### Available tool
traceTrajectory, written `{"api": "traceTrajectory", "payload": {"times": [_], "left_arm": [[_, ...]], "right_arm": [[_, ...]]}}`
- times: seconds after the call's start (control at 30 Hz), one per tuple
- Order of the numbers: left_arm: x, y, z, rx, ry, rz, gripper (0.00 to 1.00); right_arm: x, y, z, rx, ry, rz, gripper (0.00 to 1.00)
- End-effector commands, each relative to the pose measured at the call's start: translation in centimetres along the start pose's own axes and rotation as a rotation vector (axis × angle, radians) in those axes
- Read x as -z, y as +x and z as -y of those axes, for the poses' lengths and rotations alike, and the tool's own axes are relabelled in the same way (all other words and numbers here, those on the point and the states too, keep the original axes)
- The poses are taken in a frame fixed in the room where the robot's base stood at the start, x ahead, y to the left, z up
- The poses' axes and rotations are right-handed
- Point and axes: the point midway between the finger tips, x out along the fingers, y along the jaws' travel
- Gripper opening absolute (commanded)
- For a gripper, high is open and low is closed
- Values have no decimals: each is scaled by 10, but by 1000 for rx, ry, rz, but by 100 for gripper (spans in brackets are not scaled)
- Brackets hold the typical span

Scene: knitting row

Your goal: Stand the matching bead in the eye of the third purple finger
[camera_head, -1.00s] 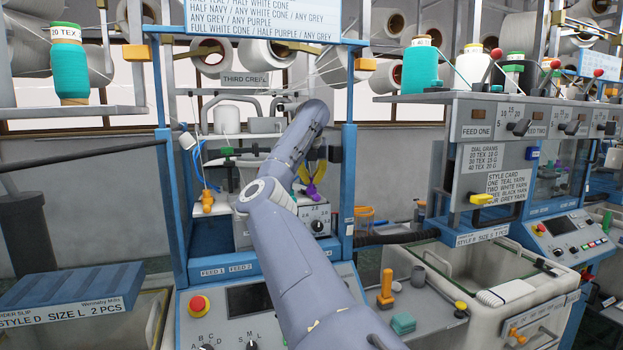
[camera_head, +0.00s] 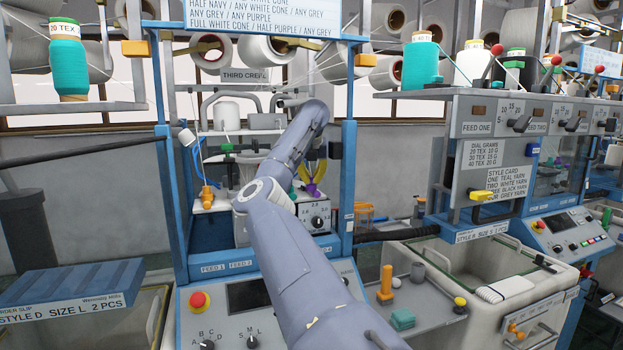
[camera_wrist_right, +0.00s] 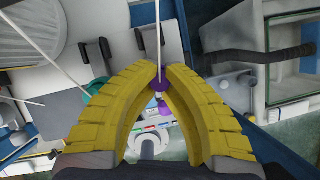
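My right gripper (camera_wrist_right: 160,72) has two yellow fingers that close in to a narrow gap at their tips. A small purple piece (camera_wrist_right: 160,85), which looks like the bead, sits between the tips, partly hidden by the fingers. A smaller purple spot (camera_wrist_right: 163,112) shows beyond it; I cannot tell what it is. In the head view the yellow right gripper (camera_head: 317,174) hangs inside the blue frame, with purple (camera_head: 313,190) just below it, above the dial box. I cannot make out the row of purple fingers or the third one's eye. My left gripper is not in view.
An orange piece (camera_head: 207,195) stands left of my right arm. The dial box (camera_head: 319,217) is close below the gripper. A blue upright (camera_head: 347,170) stands to its right. A white thread (camera_wrist_right: 158,35) runs down to the fingertips in the wrist view.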

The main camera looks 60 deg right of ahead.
Motion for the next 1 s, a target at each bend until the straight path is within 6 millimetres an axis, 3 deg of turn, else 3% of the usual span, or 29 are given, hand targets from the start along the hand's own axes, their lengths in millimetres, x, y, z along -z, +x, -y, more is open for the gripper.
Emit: {"api": "traceTrajectory", "payload": {"times": [0.13,0.17,0.37,0.73,1.0], "left_arm": [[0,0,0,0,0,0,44],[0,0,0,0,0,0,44],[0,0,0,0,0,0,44],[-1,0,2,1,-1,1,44],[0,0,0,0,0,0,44]], "right_arm": [[0,0,0,0,0,0,0],[0,0,0,0,0,0,10],[0,0,0,0,0,0,33],[0,-7,0,-1,0,1,33],[-1,-49,-1,-3,0,3,33]]}}
